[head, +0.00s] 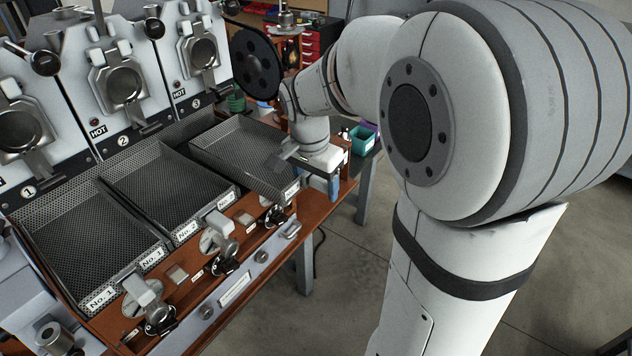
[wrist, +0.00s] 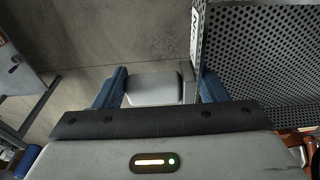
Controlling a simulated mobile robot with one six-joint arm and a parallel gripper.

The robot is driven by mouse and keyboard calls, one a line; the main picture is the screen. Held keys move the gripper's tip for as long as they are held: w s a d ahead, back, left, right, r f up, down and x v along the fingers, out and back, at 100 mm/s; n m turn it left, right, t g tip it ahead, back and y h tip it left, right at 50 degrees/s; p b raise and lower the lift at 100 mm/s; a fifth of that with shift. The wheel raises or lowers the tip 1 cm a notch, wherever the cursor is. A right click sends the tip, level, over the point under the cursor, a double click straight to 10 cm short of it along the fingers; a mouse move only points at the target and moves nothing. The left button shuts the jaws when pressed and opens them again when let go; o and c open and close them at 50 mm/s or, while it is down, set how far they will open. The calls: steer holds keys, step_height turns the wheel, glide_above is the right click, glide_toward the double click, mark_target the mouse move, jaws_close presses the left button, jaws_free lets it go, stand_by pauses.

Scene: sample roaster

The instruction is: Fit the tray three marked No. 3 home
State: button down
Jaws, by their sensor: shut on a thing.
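Tray three (head: 243,150) is a grey perforated metal tray at the right end of the row in the head view. It sits raised above the neighbouring trays, below the roaster head marked 3. My gripper (head: 308,172) is shut on its front right part. In the wrist view the tray's labelled front wall (wrist: 198,40) runs down to the right blue finger of my gripper (wrist: 160,88), with its perforated floor (wrist: 265,60) to the right. The label's number cannot be read there. The bay beneath the tray is mostly hidden.
Tray two (head: 160,190) and tray one (head: 85,240) lie lower, to the left, in the wooden bench frame. Roaster heads with HOT signs (head: 98,130) stand behind the trays. Metal fittings (head: 220,240) line the front rail. Open floor (head: 350,270) lies to the right.

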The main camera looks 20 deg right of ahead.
stand_by(0.4)
steer(key=shift+f+b, duration=0.7)
steer(key=shift+f, duration=0.35)
steer(key=shift+f+b, duration=0.45)
steer(key=shift+b, duration=0.15)
steer(key=shift+w+a+p, duration=0.35)
steer(key=shift+w+a, duration=0.85)
steer(key=shift+w, duration=0.45)
steer(key=shift+w+a+p, duration=0.35)
steer(key=shift+w+a, duration=0.85)
steer(key=shift+w, duration=0.5)
steer(key=shift+w+a+p, duration=0.35)
steer(key=shift+w+a, duration=0.85)
steer(key=shift+w, duration=0.45)
steer(key=shift+c, duration=1)
jaws_free()
